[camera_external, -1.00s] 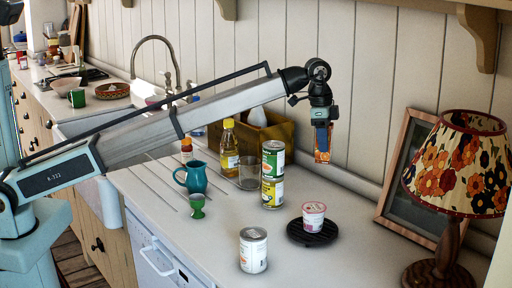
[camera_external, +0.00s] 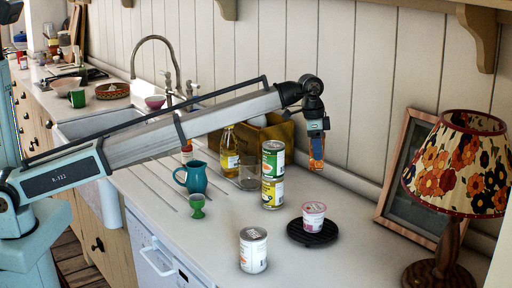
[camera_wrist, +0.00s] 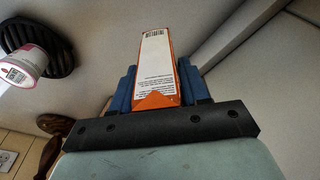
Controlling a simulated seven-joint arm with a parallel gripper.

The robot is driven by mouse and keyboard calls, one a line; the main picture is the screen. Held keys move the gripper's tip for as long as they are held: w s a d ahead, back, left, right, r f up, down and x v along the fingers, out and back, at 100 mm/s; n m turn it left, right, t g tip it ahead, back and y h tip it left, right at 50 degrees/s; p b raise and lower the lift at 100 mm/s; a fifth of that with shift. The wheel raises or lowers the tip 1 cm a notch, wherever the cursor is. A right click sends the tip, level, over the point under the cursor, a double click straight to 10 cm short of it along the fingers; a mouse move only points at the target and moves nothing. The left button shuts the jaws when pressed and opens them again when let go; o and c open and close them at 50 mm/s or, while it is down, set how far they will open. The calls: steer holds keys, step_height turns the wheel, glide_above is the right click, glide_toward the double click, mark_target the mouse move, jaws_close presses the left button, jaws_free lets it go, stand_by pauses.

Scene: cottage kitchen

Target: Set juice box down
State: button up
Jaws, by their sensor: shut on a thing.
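The juice box (camera_external: 316,164), orange with a white printed side, is held between the blue fingers of my gripper (camera_external: 316,150). In the wrist view the juice box (camera_wrist: 158,65) stands out between the two fingers of my gripper (camera_wrist: 158,88). In the external view it hangs above the back of the white counter (camera_external: 345,262), right of the stacked cans. A gap to the counter seems to show below it, but its exact height is hard to tell.
Two stacked cans (camera_external: 272,175) stand just left of the juice box. A pink-and-white yogurt cup (camera_external: 313,214) sits on a black round trivet (camera_external: 296,236) in front. A picture frame (camera_external: 388,170) and a flowered lamp (camera_external: 461,165) stand to the right. Another can (camera_external: 253,250) is nearer the front.

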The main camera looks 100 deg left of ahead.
steer(key=shift+f, duration=4)
steer(key=shift+f, duration=0.2)
steer(key=o, duration=1.2)
steer(key=shift+r, duration=0.15)
steer(key=r, duration=0.4)
steer(key=s+r, duration=0.1)
steer(key=r, duration=0.7)
steer(key=shift+s, duration=0.4)
